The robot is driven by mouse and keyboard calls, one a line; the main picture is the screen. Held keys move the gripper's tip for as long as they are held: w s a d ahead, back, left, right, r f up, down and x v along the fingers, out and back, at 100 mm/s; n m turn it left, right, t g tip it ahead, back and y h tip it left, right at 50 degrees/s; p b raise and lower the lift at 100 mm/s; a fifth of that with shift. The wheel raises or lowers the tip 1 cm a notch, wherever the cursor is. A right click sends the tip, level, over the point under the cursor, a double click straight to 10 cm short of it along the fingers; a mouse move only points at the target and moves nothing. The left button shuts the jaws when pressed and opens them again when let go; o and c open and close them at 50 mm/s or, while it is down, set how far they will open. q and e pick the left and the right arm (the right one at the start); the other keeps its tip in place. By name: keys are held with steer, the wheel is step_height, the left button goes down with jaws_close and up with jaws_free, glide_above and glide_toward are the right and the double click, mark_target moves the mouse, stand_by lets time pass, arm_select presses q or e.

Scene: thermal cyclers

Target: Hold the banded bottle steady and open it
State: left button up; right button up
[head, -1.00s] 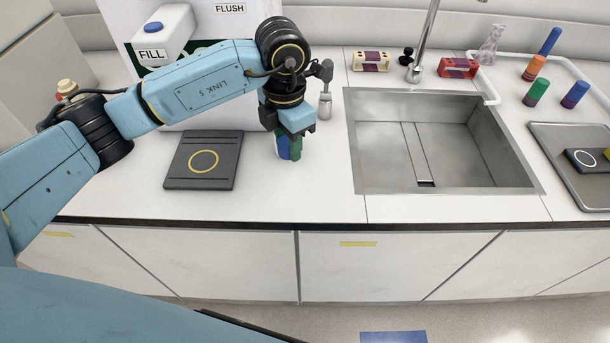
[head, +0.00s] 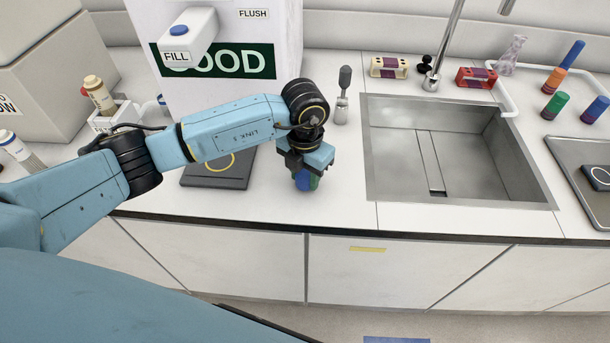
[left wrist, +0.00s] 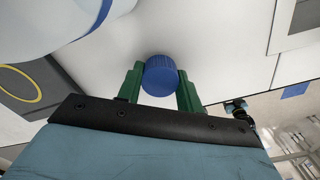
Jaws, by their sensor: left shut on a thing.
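My left gripper (head: 306,180) is over the counter, right of the dark pad and left of the sink. In the left wrist view, the green fingers (left wrist: 160,86) press on either side of this cap. The cap's blue (head: 303,181) also shows between the fingers in the head view. My right gripper is not in view.
The dark pad (head: 195,181) with a yellow ring lies behind-left. The sink (head: 480,195) is at right, with the steel stand (head: 341,110) behind the gripper. A beige banded bottle (head: 99,95) is at far left. The counter's front strip (head: 255,215) is clear.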

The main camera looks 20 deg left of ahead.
arm_select(q)
steer(key=shift+f, duration=0.45)
steer(key=shift+f, duration=0.2)
steer(key=o, duration=1.1)
steer(key=shift+r, duration=0.1)
steer(key=shift+r, duration=0.1)
